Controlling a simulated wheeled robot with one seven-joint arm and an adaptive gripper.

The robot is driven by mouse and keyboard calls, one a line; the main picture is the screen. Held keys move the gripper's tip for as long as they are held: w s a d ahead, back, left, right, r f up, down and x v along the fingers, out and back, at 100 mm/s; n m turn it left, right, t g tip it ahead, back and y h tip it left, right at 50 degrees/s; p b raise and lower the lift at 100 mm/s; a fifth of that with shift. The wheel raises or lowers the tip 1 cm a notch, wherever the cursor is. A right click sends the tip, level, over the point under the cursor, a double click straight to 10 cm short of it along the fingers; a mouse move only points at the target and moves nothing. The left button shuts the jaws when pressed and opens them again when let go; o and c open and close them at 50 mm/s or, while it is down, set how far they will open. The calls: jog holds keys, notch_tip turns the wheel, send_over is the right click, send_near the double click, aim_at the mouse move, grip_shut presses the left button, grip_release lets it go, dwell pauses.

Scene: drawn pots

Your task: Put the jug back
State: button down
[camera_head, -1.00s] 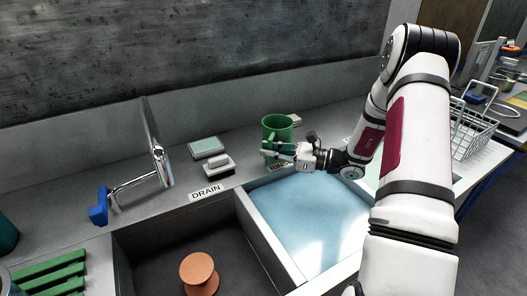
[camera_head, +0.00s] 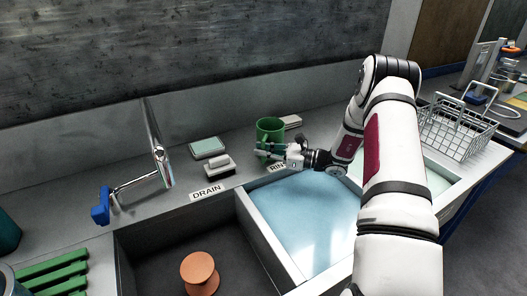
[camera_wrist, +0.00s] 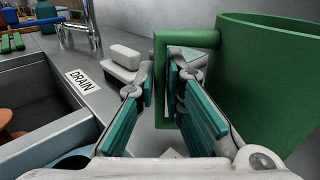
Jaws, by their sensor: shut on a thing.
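The green jug (camera_head: 270,128) is upright at the back counter, behind the blue water-filled basin. My gripper (camera_head: 264,150) is at its front, with teal finger pads. In the wrist view, the jug (camera_wrist: 265,80) fills the right side and its square handle (camera_wrist: 160,90) lies between the fingertips of my gripper (camera_wrist: 164,88). The gripper is shut on the handle. The jug's base is largely hidden by the gripper in the head view, so I cannot tell whether it touches the counter.
A white-handled block (camera_head: 219,166) and a pale green pad (camera_head: 207,147) lie left of the jug; a grey block (camera_head: 292,121) is behind it. A tap (camera_head: 157,150) stands farther left. The dark basin holds an orange spool (camera_head: 200,272). A wire basket (camera_head: 458,130) stands right.

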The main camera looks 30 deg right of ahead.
jog(key=shift+f, duration=0.15)
jog(key=c, duration=1.7)
grip_release()
